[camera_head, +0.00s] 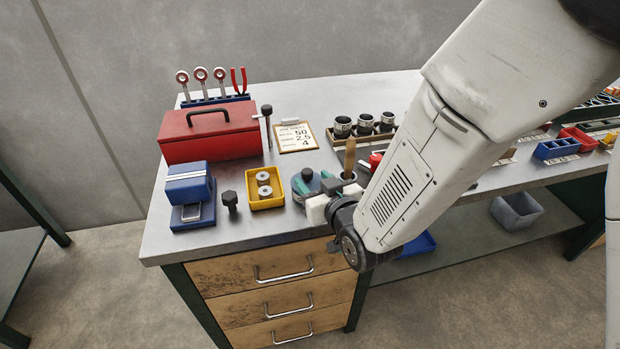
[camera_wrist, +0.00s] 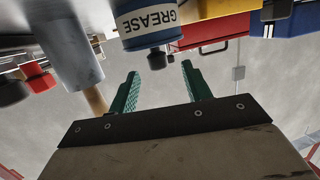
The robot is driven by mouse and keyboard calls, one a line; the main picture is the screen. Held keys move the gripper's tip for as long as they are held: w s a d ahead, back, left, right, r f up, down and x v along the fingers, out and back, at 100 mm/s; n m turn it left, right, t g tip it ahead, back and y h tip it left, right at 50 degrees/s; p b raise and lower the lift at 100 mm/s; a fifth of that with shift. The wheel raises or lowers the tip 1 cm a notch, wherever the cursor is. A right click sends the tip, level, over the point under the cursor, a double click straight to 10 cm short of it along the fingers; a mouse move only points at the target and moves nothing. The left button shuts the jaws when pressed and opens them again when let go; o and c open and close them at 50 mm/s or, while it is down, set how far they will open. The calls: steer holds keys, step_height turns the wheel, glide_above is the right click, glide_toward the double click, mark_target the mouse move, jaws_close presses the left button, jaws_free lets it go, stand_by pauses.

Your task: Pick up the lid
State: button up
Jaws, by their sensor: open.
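A white and blue grease can (camera_wrist: 148,22) appears inverted in the wrist view. Its dark grey lid with a knob (camera_wrist: 156,60) shows between the tips of my green fingers. In the head view a dark round knob (camera_head: 307,173) shows at my gripper (camera_head: 312,184), with the can mostly hidden by the fingers. My gripper is open, with one finger to each side of the knob in the wrist view (camera_wrist: 160,72). A gap shows between each finger and the knob. I cannot tell the exact depth between fingertips and lid.
A yellow bin (camera_head: 266,203) with metal rings stands close left of the gripper. A wooden handle (camera_head: 349,158) rises just right of it. A red toolbox (camera_head: 211,135), a blue box (camera_head: 188,184) and a black bolt (camera_head: 230,200) stand further left.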

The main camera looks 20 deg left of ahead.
mark_target(309, 173)
steer(key=x, duration=0.5)
steer(key=shift+w+d, duration=0.1)
steer(key=shift+d, duration=0.05)
steer(key=c, duration=1.1)
steer(key=shift+o, duration=0.2)
steer(key=shift+r, duration=0.15)
